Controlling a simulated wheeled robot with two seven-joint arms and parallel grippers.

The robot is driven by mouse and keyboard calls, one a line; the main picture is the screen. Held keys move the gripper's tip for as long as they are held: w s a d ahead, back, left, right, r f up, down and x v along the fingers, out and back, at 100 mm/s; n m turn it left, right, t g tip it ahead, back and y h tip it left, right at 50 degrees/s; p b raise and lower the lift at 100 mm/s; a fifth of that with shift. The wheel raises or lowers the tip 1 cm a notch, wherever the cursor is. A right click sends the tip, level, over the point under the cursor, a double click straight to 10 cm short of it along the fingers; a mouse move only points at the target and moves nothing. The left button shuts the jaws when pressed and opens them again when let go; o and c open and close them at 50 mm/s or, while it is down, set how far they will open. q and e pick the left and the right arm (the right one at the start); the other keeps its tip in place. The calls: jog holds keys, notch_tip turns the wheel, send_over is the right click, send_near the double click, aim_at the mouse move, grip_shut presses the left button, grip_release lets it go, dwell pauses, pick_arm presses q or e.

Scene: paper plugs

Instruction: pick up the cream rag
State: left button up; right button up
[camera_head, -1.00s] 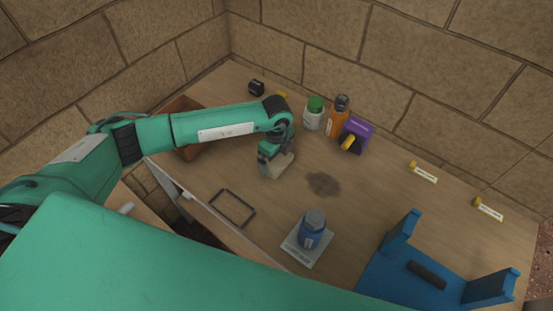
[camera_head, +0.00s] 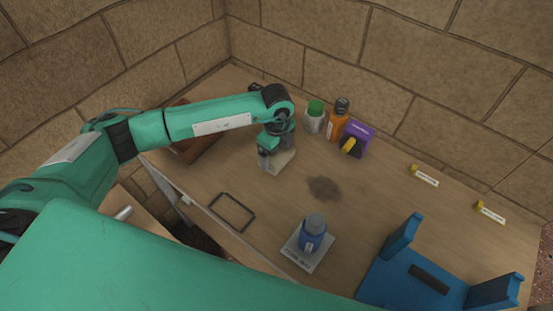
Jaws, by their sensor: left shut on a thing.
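The cream rag (camera_head: 279,161) is a small pale block-like cloth at the tip of my left gripper (camera_head: 272,152). The gripper points down and is shut on the rag. The rag is near the table top, left of a dark stain; I cannot tell whether it still touches the wood. The gripper's fingers partly cover the rag. My right gripper is not in the view.
The wooden table (camera_head: 340,240) has a dark stain (camera_head: 324,188). Behind stand a green-capped jar (camera_head: 314,117), an orange bottle (camera_head: 338,122) and a purple box (camera_head: 357,137).

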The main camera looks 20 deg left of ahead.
aim_at(276, 154)
pick_arm(q)
notch_tip(276, 154, up, 16)
jog(key=b, duration=0.2)
jog(key=shift+f+b, duration=0.15)
jog(key=shift+b, duration=0.25)
